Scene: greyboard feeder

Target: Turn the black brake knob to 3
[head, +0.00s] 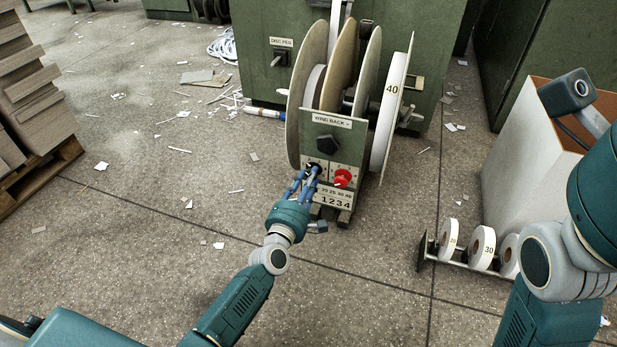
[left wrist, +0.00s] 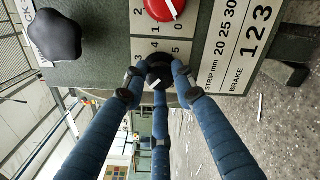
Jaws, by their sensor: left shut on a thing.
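The black brake knob (left wrist: 160,68) sits on the pale scale plate (left wrist: 205,65) of the green feeder panel. My left gripper (head: 313,172) reaches it from below in the head view. In the left wrist view its blue fingers (left wrist: 158,84) are closed around the knob. A white mark shows on the knob's near edge; fingers cover part of its scale, so I cannot tell which number it points to. A red knob (head: 343,177) with a white pointer sits beside it, also in the left wrist view (left wrist: 164,6). My right gripper is out of view.
A black knob (head: 325,145) sits higher on the panel, under large reels (head: 390,112). A lower plate (head: 335,197) carries printed numbers. Small reels (head: 483,248) and a white bin (head: 530,165) stand at right. Paper scraps litter the floor.

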